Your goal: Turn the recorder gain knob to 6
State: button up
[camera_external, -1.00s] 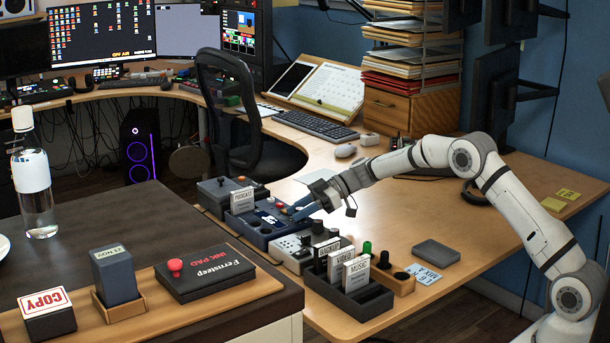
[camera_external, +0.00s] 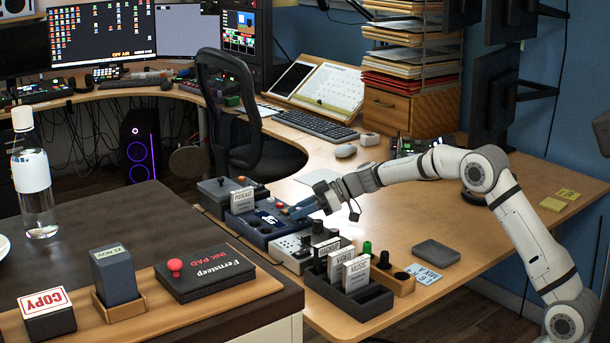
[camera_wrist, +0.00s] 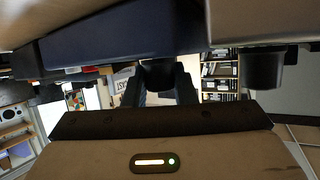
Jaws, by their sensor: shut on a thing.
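The recorder appears to be the dark blue box (camera_external: 252,232) on the desk, with a white "PODCAST" card (camera_external: 242,200) standing at its back. My gripper (camera_external: 296,212) reaches in from the right, low at the box's right side. In the wrist view the blue casing (camera_wrist: 110,38) fills the top, and my gripper (camera_wrist: 160,92) is shut on a dark round knob (camera_wrist: 158,74) between its fingers. The knob's scale and pointer cannot be read. A second dark knob (camera_wrist: 262,70) stands to the right, apart from the fingers.
A grey box (camera_external: 212,188) stands behind the blue box and a white-topped box (camera_external: 290,250) in front. A dark card rack (camera_external: 350,296) and a wooden holder (camera_external: 403,284) with knobs are nearer. The desk right of the grey slab (camera_external: 436,253) is largely clear.

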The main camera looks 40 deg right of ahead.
jog(key=shift+f+m+t+h+b, duration=0.25)
jog(key=shift+m+t+h+b, duration=0.45)
jog(key=shift+b, duration=1.65)
jog(key=shift+r+m+t+b, duration=0.1)
jog(key=shift+m+t+b, duration=0.2)
jog(key=shift+t, duration=0.1)
jog(key=shift+r, duration=0.15)
jog(key=o, duration=0.7)
jog(key=shift+d, duration=0.1)
jog(key=v, duration=0.7)
jog(key=shift+s+d+r, duration=0.1)
jog(key=shift+s+d, duration=0.15)
